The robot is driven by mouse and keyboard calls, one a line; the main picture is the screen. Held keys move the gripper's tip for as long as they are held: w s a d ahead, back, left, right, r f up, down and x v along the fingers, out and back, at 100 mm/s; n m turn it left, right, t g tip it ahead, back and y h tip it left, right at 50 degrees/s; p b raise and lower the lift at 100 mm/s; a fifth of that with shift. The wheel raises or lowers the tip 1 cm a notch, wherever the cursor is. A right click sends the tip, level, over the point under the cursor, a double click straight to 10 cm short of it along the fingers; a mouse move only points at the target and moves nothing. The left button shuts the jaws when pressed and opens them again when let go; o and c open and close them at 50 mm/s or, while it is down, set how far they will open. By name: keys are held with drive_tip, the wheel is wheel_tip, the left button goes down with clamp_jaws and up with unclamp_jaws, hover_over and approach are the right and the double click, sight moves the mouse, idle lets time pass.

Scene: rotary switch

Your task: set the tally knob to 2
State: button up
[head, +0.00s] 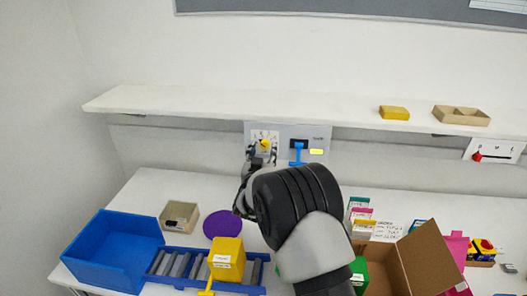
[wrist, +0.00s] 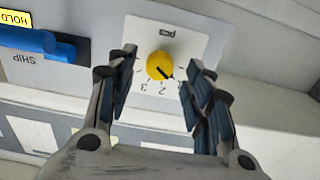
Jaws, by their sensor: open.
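A yellow round knob (head: 264,144) sits on a white dial plate on the wall panel under the shelf. In the wrist view the yellow knob (wrist: 160,66) lies between and beyond the fingertips. Its black pointer mark aims to the lower right, roughly at the 1; 2 and 3 are also printed on the plate (wrist: 190,45). The plate's small name is upside down and I cannot read it surely. My gripper (wrist: 158,72) is open, its two dark fingers on either side of the knob, with visible gaps. In the head view my gripper (head: 260,158) is at the panel, partly hidden by my arm.
A blue lever (head: 298,152) marked SHIP and HOLD is right of the knob. A red-handled control (head: 477,157) is on a plate farther right. The shelf (head: 230,103) juts out above. A blue bin (head: 115,248), yellow box (head: 227,260) and open carton (head: 420,265) stand below.

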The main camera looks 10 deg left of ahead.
drive_tip(key=shift+w, duration=0.95)
drive_tip(key=shift+c, duration=0.4)
drive_tip(key=c, duration=1)
